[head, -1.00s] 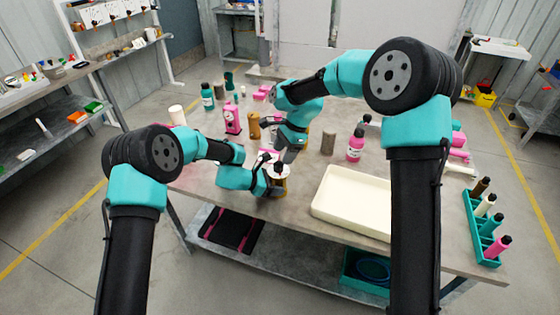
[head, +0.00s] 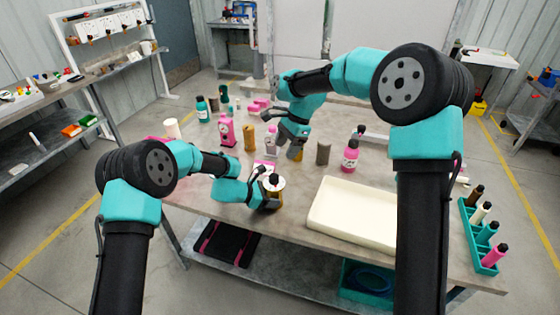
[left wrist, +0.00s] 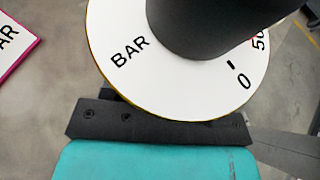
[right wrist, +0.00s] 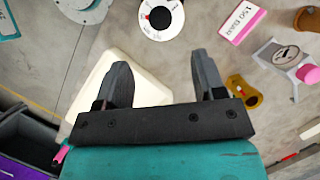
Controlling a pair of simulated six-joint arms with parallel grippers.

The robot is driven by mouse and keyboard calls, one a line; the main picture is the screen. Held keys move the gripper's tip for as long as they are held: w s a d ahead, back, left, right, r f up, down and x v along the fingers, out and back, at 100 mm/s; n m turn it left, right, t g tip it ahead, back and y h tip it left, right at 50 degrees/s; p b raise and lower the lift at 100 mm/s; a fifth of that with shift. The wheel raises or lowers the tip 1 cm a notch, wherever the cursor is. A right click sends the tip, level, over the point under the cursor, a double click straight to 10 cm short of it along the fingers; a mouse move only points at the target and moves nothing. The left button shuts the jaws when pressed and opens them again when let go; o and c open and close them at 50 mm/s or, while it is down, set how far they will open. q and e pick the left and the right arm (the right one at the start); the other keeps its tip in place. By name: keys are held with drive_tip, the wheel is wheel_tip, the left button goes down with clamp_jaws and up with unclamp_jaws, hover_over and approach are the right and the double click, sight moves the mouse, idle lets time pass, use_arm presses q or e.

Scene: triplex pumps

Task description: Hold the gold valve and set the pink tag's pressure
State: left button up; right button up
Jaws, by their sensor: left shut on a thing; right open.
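The gold valve (head: 276,197) stands upright at the table's front edge, with a white dial and black knob on top. My left gripper (head: 268,196) is shut on its body. The left wrist view shows the dial (left wrist: 115,65) close up, with BAR, 0 and part of 50; the pointer is not clear. The pink-edged tag (head: 265,166) lies just behind the valve. In the right wrist view the tag (right wrist: 240,20) reads 150 Bar, beside the dial and knob (right wrist: 159,19). My right gripper (right wrist: 161,72) is open and empty, above the table behind the valve.
A cream tray (head: 315,216) lies right of the valve. Pink pump parts (head: 226,131), a gold cylinder (head: 249,138), a grey cylinder (head: 323,153) and a pink bottle (head: 350,157) stand behind. A teal rack (head: 477,245) with several bottles is at the right edge.

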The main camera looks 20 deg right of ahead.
sight(274, 176)
drive_tip(key=a+n+h, duration=0.1)
drive_tip(key=n, duration=0.7)
drive_tip(key=a+r+n+h, duration=0.1)
drive_tip(key=a+n+h, duration=0.1)
drive_tip(key=n, duration=0.6)
drive_tip(key=a+n+h, duration=0.1)
drive_tip(key=n, duration=0.7)
drive_tip(key=shift+s+a+r+n+t, duration=0.25)
drive_tip(key=shift+s+r+n+t, duration=0.05)
drive_tip(key=shift+f, duration=0.15)
wheel_tip(274, 176, down, 12)
drive_tip(key=shift+r, duration=0.1)
drive_tip(key=c, duration=0.9)
